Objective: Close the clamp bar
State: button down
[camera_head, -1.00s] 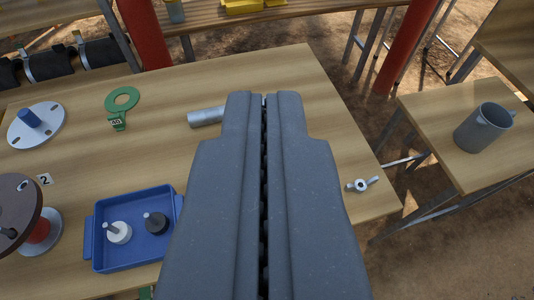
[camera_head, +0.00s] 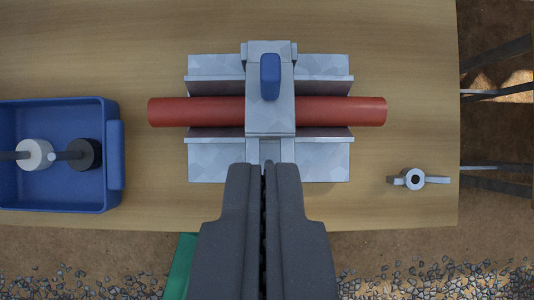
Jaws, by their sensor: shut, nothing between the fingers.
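A metal clamp block (camera_head: 215,68) sits on the wooden table, seen from above, with a red rod (camera_head: 340,110) lying left to right across it. The clamp bar (camera_head: 270,127) is a grey metal bar with a blue handle (camera_head: 270,77). In this view it crosses over the middle of the rod; from above I cannot tell whether it rests on the rod. My gripper (camera_head: 264,168) is shut and empty. Its tips show just below the front end of the bar, over the block's near edge, hiding part of it. I cannot tell whether they touch.
A blue tray (camera_head: 60,202) with two knobbed pieces, one white (camera_head: 35,154) and one black (camera_head: 84,154), stands on the left. A metal wing nut (camera_head: 415,179) lies on the right near the table's edge. The table (camera_head: 410,60) is clear behind the block. Gravelly ground lies in front.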

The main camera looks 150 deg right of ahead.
send_over(263, 103)
jog(key=s, duration=0.1)
jog(key=f, duration=0.4)
jog(key=f+p, duration=0.1)
jog(key=f, duration=0.3)
jog(key=shift+s+d+f, duration=0.1)
jog(key=shift+d, duration=0.1)
jog(key=f, duration=0.2)
jog(key=shift+s+d+f, duration=0.2)
jog(key=shift+s+f, duration=0.1)
jog(key=shift+f, duration=0.1)
jog(key=shift+s+f, duration=0.1)
jog(key=shift+f, duration=0.5)
